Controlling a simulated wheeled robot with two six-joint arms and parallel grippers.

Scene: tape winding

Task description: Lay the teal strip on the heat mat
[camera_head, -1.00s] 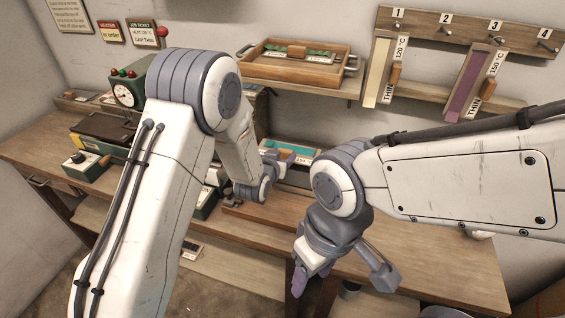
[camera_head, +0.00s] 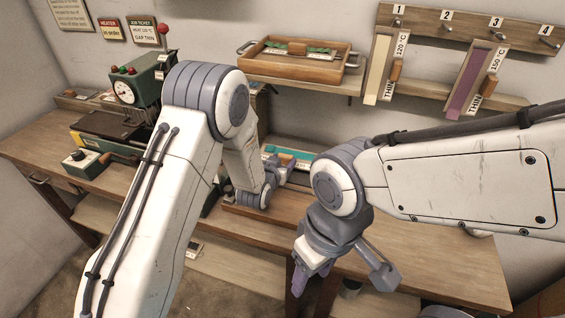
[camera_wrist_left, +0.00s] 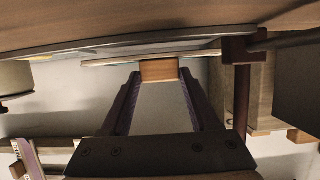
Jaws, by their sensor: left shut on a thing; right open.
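My left gripper (camera_head: 283,167) is shut on a small wooden block (camera_wrist_left: 159,71), the grip of the teal strip (camera_head: 272,150). In the head view the strip lies lengthwise behind the gripper, near the back of the bench. In the left wrist view the block sits between the two fingertips, and a thin bar runs beside it, seen edge-on. Whether the strip touches what is under it I cannot tell. My right gripper (camera_head: 335,280) is open and empty, low in front of the bench. A dark flat plate (camera_head: 106,124) lies by the gauge machine; whether it is the heat mat is unclear.
A machine with a gauge (camera_head: 125,92) stands at the left on the bench (camera_head: 415,265). A wooden tray (camera_head: 290,70) sits on the back shelf. A pale strip (camera_head: 377,68) and a purple strip (camera_head: 468,83) hang from the hook rack (camera_head: 470,33). The bench's right part is clear.

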